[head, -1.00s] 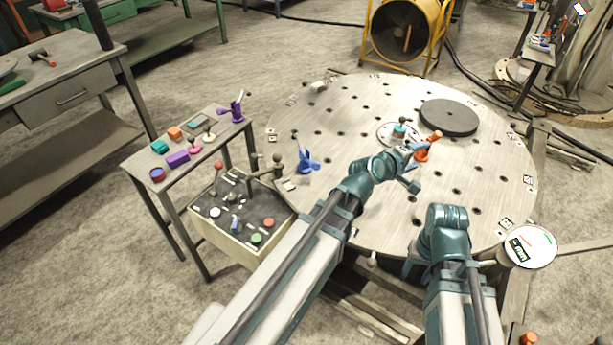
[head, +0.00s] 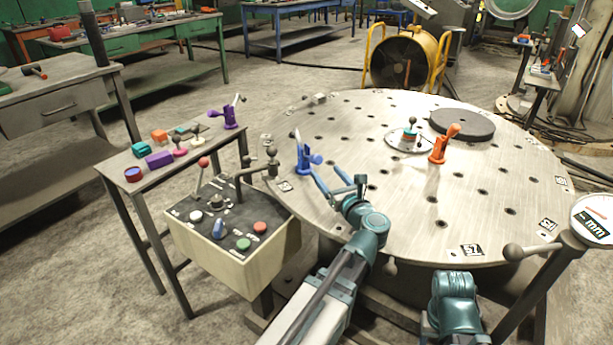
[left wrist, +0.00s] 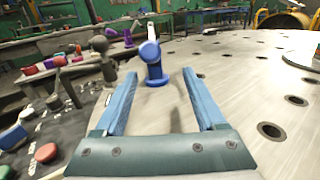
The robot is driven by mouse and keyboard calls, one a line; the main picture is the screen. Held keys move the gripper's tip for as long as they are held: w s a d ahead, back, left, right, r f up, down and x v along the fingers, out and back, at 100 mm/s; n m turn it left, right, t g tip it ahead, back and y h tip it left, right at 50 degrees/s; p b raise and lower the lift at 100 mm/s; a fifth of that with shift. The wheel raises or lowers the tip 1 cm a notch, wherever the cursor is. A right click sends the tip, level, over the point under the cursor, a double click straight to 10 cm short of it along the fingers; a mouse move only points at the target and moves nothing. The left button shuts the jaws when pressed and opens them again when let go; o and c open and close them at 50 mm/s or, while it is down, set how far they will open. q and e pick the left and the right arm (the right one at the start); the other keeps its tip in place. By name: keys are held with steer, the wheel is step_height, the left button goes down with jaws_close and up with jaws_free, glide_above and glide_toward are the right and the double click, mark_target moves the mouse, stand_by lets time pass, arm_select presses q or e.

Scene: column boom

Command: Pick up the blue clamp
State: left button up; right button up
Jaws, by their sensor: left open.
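The blue clamp (head: 303,156) stands upright near the left edge of the round, holed table (head: 390,215). My left gripper (head: 338,181) is open and empty, low over the table just right of the clamp and nearer to me. In the left wrist view the blue clamp (left wrist: 153,66) stands just beyond the open fingertips (left wrist: 161,76), roughly between their lines and left of centre. No contact with it shows. Of my right arm only a link shows at the lower right; its gripper is out of view.
An orange clamp (head: 441,145), a small round plate (head: 397,143) and a dark disc (head: 462,122) are farther right on the table. A control box (head: 228,268) with levers stands close left. A side bench carries a purple clamp (head: 230,115) and several small blocks.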

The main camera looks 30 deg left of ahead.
mark_target(306, 159)
arm_select(q)
steer(key=shift+s+a+f+n+g, duration=0.3)
steer(key=shift+s+f+n+g, duration=0.1)
steer(key=shift+f+g, duration=0.1)
steer(key=x, duration=0.8)
steer(key=shift+w+a+r, duration=0.15)
steer(key=shift+w+a, duration=0.1)
steer(key=x, duration=0.3)
steer(key=b+x, duration=0.1)
steer(key=x, duration=0.1)
steer(key=shift+w+a+f, duration=0.1)
steer(key=shift+f, duration=0.2)
jaws_close()
